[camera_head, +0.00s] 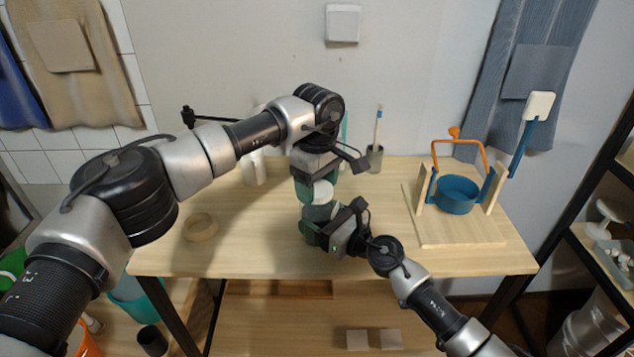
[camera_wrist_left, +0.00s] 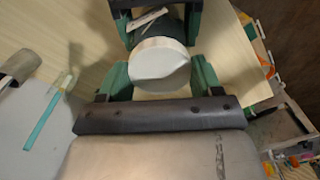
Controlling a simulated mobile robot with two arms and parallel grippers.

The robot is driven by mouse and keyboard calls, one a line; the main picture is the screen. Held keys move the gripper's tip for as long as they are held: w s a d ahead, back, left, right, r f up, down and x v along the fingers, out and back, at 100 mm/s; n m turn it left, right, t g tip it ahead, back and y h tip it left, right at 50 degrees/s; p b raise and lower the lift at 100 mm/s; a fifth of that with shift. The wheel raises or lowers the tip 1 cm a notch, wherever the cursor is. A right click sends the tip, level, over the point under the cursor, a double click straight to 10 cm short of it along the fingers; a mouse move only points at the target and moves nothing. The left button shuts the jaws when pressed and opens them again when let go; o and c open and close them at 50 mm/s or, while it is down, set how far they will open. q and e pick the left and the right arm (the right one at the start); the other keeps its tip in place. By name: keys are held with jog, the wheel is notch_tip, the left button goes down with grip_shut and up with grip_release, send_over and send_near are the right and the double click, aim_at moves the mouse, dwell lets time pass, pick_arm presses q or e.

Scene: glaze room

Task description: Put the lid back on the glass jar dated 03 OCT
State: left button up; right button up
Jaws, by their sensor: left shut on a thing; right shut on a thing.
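My left gripper (camera_head: 320,188) points down over the middle of the table and is shut on a round white lid (camera_head: 322,192). The lid also shows between the green fingers (camera_wrist_left: 158,75) in the left wrist view (camera_wrist_left: 160,62). My right gripper (camera_head: 318,224) is just below it, shut on a jar (camera_head: 320,212) that is mostly hidden by the grippers. In the left wrist view the jar looks dark, with a pale label (camera_wrist_left: 148,19) too small to read. The lid is over the jar's top; I cannot tell whether they touch.
A wooden stand (camera_head: 458,236) with a blue pot (camera_head: 458,196) and orange handle is on the table's right. A cup with a brush (camera_head: 375,160) stands at the back. A pale ring (camera_head: 200,228) lies at left, and a white container (camera_head: 253,170) stands behind it.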

pick_arm(q)
jog(key=m, duration=0.8)
jog(key=shift+m, duration=0.4)
jog(key=m, duration=0.6)
jog(key=o, duration=0.9)
jog(key=shift+r, duration=2.3)
jog(key=shift+c, duration=0.3)
